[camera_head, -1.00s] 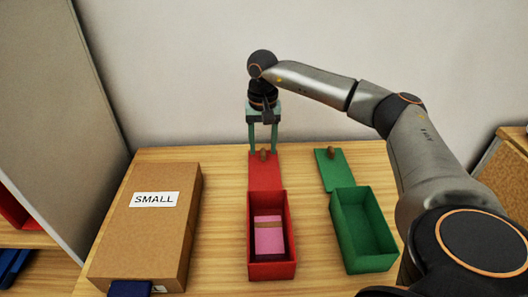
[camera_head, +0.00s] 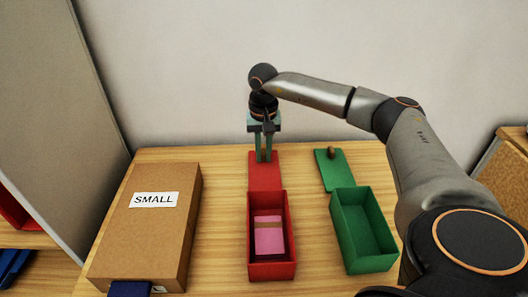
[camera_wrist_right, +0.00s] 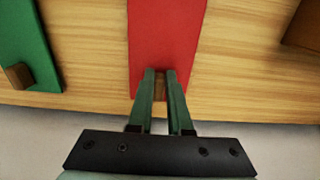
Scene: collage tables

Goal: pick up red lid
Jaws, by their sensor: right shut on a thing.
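The red lid (camera_head: 265,178) lies flat on the table behind the open red box (camera_head: 271,270). It also shows in the right wrist view (camera_wrist_right: 165,35). My right gripper (camera_head: 264,158) points down over the lid's far end. In the right wrist view my right gripper (camera_wrist_right: 161,75) is shut on the lid's brown knob (camera_wrist_right: 160,84), which is mostly hidden between the fingers. The lid appears to rest on the table. My left gripper is not in view.
A pink item (camera_head: 269,240) lies in the red box. A green box (camera_head: 362,230) stands to the right, with a green lid (camera_head: 331,172) behind it. A cardboard box (camera_head: 150,235) labelled SMALL stands on the left. A wall (camera_head: 300,80) rises behind the table.

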